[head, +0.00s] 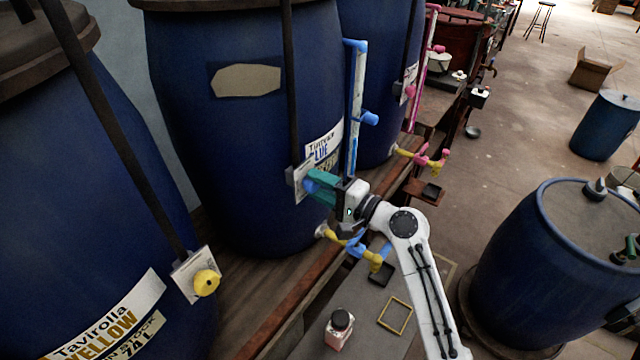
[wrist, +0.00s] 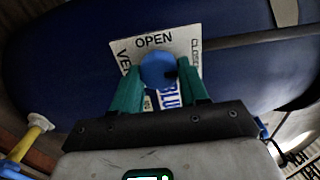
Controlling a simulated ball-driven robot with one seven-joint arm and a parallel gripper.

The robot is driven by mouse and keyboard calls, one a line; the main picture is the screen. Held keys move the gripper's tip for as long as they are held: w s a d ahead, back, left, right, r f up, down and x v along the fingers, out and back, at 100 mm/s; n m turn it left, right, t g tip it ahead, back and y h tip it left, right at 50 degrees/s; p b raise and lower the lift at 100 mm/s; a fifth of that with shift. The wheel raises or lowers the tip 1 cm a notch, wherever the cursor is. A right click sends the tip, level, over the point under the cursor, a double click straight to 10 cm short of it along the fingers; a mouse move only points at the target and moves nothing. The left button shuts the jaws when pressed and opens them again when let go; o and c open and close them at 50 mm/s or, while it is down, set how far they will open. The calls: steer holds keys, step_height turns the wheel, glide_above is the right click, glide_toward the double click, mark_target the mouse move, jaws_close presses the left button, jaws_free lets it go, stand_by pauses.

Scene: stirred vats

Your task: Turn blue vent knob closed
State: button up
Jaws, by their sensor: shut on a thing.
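The blue vent knob (wrist: 158,70) sits on a white plate (wrist: 185,42) marked OPEN, with part of CLOSED and VENT showing, in the wrist view. The knob also shows at the front of the middle blue vat in the head view (head: 311,185). My gripper (wrist: 160,80) has its two green fingers on either side of the knob and is shut on it. In the head view, my gripper (head: 322,187) reaches the plate from the right and covers part of it. A dark mark shows on the knob's right side in the wrist view.
A yellow knob (head: 206,282) is on the left vat's plate. A blue pipe (head: 354,110) stands right of the middle vat, with yellow and blue taps (head: 362,250) below my gripper. A jar (head: 339,328) stands at the lower middle.

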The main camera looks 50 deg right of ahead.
steer(key=o, duration=1.1)
steer(key=shift+c, duration=0.2)
steer(key=s+b, duration=0.3)
steer(key=s, duration=0.8)
steer(key=shift+d+b, duration=0.2)
steer(key=shift+b, duration=0.15)
steer(key=shift+w, duration=0.1)
